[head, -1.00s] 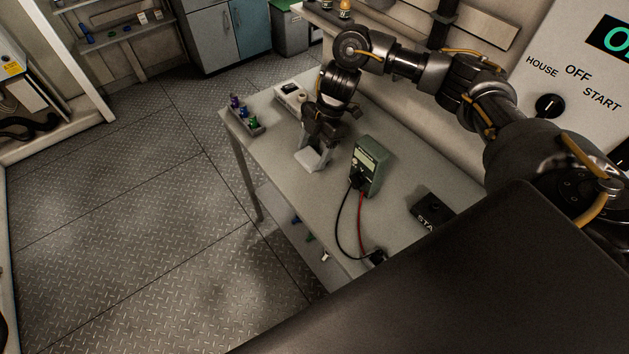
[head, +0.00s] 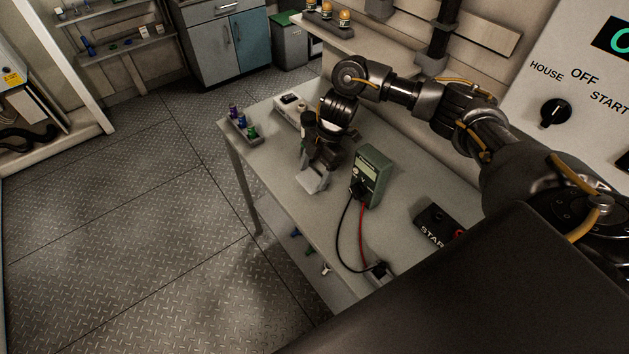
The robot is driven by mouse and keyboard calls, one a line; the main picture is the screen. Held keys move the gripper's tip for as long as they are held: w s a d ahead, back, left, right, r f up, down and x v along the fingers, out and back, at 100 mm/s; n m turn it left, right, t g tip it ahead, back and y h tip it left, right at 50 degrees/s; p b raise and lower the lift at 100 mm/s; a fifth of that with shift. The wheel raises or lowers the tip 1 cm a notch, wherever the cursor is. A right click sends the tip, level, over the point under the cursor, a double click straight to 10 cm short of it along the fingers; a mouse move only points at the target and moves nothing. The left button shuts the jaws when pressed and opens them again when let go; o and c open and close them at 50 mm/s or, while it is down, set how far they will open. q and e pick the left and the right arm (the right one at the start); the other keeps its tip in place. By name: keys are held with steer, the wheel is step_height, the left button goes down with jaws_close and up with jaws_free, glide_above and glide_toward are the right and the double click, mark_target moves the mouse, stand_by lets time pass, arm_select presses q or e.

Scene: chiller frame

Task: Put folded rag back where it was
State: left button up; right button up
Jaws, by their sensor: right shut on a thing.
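The folded rag (head: 312,181) is a small pale grey-white piece in the head view, low between the fingers of my right gripper (head: 314,174). The gripper points down and is shut on the rag, over the grey table (head: 290,205) just left of the green meter. The fingers hide part of the rag. I cannot tell whether the rag touches the tabletop. My left gripper is not in view.
A green meter (head: 371,172) with black and red leads stands close right of the gripper. A tray of small coloured bottles (head: 241,127) and a white box (head: 288,106) are at the table's far end. A dark start box (head: 436,222) lies nearer.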

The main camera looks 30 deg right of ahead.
mark_target(317, 174)
step_height(317, 174, down, 4)
steer(key=shift+s+r, duration=0.1)
steer(key=shift+r, duration=0.1)
steer(key=shift+f, duration=0.35)
steer(key=o, duration=0.9)
steer(key=shift+f, duration=0.1)
steer(key=shift+r, duration=0.25)
steer(key=b+v, duration=0.1)
steer(key=v, duration=1.1)
